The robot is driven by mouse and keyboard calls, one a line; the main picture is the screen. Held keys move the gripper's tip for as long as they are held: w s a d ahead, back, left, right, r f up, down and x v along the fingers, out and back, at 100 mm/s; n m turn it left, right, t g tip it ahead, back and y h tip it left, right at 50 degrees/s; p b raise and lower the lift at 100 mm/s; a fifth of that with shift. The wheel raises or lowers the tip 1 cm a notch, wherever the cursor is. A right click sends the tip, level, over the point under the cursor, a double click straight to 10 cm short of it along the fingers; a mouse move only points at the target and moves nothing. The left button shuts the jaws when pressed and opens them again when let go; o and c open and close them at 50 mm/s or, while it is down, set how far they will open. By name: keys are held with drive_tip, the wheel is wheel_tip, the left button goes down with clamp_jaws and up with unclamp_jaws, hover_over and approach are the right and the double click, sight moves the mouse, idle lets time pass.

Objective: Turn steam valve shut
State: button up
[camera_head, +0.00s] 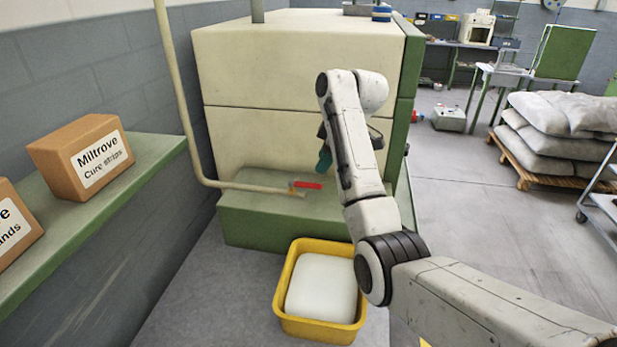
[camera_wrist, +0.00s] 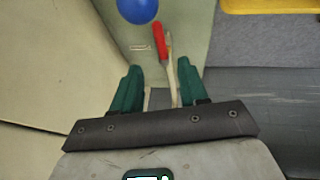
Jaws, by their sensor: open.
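The steam valve has a red lever (camera_head: 307,185) near the end of a cream pipe (camera_head: 240,187), above the green ledge of the machine. The lever lies roughly along the pipe's line. In the wrist view the red lever (camera_wrist: 159,38) is ahead of my fingertips, at a slight angle to the pipe (camera_wrist: 173,85). My gripper (camera_wrist: 159,67) is open with green fingers, and the pipe shows between them. In the head view my gripper (camera_head: 325,158) is above and right of the lever, apart from it and partly hidden by my arm.
A blue round object (camera_wrist: 138,8) is close beyond the lever in the wrist view. A yellow bin (camera_head: 282,315) with a white block stands on the floor before the machine (camera_head: 270,70). A green shelf (camera_head: 125,185) with boxes is at left. Open floor lies at right.

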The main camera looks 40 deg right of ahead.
sight(312, 185)
drive_tip(key=p+x, duration=0.1)
drive_tip(key=x, duration=0.8)
drive_tip(key=shift+p, duration=0.35)
clamp_jaws()
